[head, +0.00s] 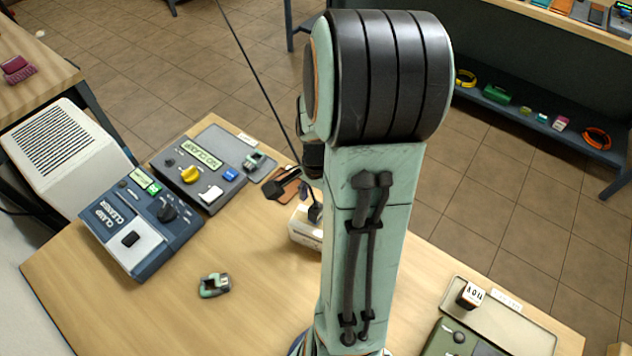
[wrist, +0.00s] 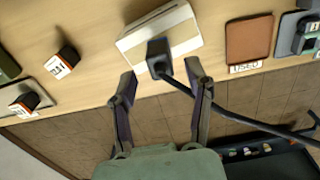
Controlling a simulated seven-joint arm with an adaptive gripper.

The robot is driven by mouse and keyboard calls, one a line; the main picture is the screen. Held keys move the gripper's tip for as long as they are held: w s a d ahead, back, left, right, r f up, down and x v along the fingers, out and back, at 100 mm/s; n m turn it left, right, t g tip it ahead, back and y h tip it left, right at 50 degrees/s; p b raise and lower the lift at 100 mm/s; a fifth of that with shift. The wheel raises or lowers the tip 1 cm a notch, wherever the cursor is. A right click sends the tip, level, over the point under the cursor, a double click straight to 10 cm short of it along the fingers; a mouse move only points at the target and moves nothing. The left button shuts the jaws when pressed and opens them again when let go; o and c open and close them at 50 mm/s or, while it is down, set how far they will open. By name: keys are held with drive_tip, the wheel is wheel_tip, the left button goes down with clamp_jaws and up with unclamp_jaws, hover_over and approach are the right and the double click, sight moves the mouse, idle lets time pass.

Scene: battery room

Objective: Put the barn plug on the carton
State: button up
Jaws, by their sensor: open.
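A black plug-like block (wrist: 158,52) with a dark cord shows in the wrist view; I take it for the barn plug. It overlaps the edge of the white and cream carton (wrist: 172,28); whether it rests on it I cannot tell. My gripper (wrist: 161,78) is open, its two fingers apart on either side below the block. In the head view the carton (head: 303,236) is partly hidden behind my arm, with dark parts above it.
A brown pad (wrist: 249,40) marked USED lies beside the carton. Small dark blocks with white labels (wrist: 62,62) stand to the left. The head view shows the clamp cleaner (head: 140,225), a small green device (head: 214,285) and clear table around it.

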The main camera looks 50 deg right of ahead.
wheel_tip(320, 180, up, 7)
drive_tip(key=shift+a+r, duration=0.1)
drive_tip(key=shift+r, duration=0.05)
drive_tip(key=s+a+r+n, duration=0.2)
drive_tip(key=s+a+n, duration=0.1)
drive_tip(key=a+n, duration=0.6)
drive_tip(key=s+a+r+n, duration=0.1)
drive_tip(key=s+a+n, duration=0.2)
drive_tip(key=a+n, duration=0.7)
drive_tip(key=a, duration=0.3)
drive_tip(key=shift+s+r+y, duration=0.2)
drive_tip(key=shift+r+y, duration=0.15)
drive_tip(key=shift+y, duration=0.05)
